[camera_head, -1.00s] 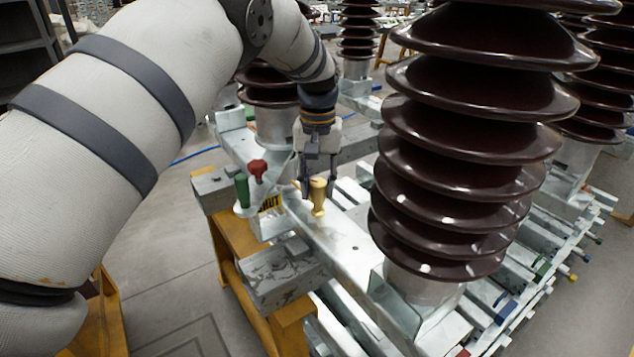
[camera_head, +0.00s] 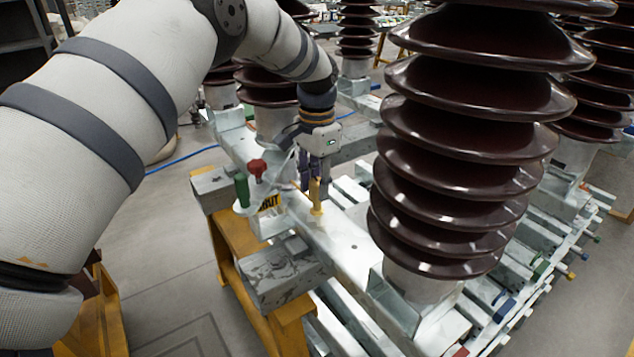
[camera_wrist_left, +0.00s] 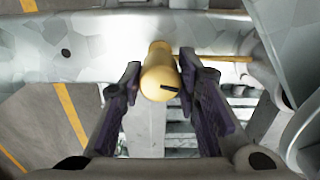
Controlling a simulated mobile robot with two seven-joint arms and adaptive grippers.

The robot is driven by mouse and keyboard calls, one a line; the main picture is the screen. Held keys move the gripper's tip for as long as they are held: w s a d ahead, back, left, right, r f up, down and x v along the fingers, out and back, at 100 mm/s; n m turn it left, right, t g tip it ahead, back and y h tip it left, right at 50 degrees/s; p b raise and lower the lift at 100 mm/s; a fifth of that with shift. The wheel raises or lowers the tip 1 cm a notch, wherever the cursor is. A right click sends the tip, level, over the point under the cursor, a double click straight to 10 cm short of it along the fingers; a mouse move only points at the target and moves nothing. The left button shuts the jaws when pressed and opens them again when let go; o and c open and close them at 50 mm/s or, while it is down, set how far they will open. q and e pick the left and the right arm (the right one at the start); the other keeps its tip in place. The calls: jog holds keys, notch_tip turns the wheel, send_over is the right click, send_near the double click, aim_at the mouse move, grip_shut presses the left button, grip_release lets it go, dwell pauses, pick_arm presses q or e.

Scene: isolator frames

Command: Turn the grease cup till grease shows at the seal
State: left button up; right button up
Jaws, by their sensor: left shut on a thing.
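The yellow grease cup (camera_head: 315,196) stands upright on the pale metal beam (camera_head: 345,238), left of the big brown insulator. My left gripper (camera_head: 314,186) comes down from above with a finger on each side of the cup. In the left wrist view the cup's rounded yellow body (camera_wrist_left: 158,78) sits between the dark finger pads of the left gripper (camera_wrist_left: 160,66), which is shut on it. A dark slot mark shows on its end. I cannot make out any grease or the seal. My right gripper is not in view.
A green handle (camera_head: 242,189) and a red knob (camera_head: 257,169) stand in a holder with a yellow label, just left of the cup. The ribbed brown insulator (camera_head: 455,180) rises close on the right. A thin yellow rod (camera_wrist_left: 228,58) runs beside the cup.

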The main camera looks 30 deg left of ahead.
aim_at(317, 181)
pick_arm(q)
jog(key=shift+m, duration=0.6)
jog(key=o, duration=1.2)
jog(key=shift+c, duration=0.2)
notch_tip(317, 181, up, 12)
